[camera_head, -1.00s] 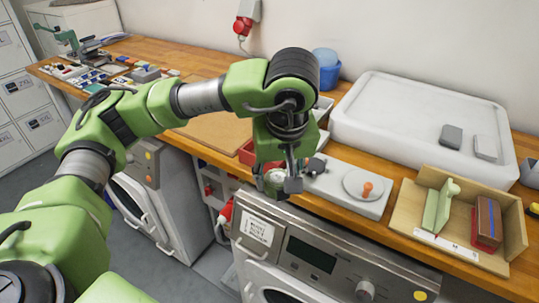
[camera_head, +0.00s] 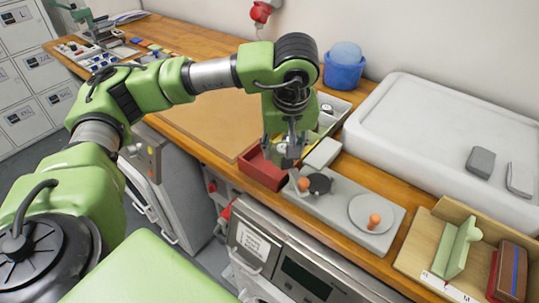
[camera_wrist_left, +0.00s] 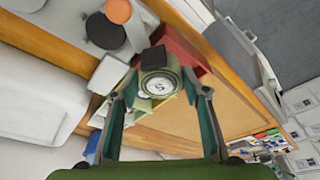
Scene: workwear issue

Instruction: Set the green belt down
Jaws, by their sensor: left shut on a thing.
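The green belt (camera_wrist_left: 160,84) is rolled up, with a pale round label marked S on its end, in the left wrist view. My left gripper (camera_head: 287,153) is shut on it, with one finger on each side of the roll. In the head view the fingers and wrist mostly hide the belt. The gripper points down at the right end of a red open tray (camera_head: 262,170) on the wooden counter. The red tray also shows behind the belt in the left wrist view (camera_wrist_left: 183,48). I cannot tell whether the belt touches it. My right gripper is not in view.
A grey plate with a dark knob and orange knobs (camera_head: 345,207) stands right of the red tray. A wooden bin (camera_head: 425,245) with green and brown pieces is further right. A white basin (camera_head: 430,140) and a blue bucket (camera_head: 343,70) stand behind. Brown board (camera_head: 205,120) is clear.

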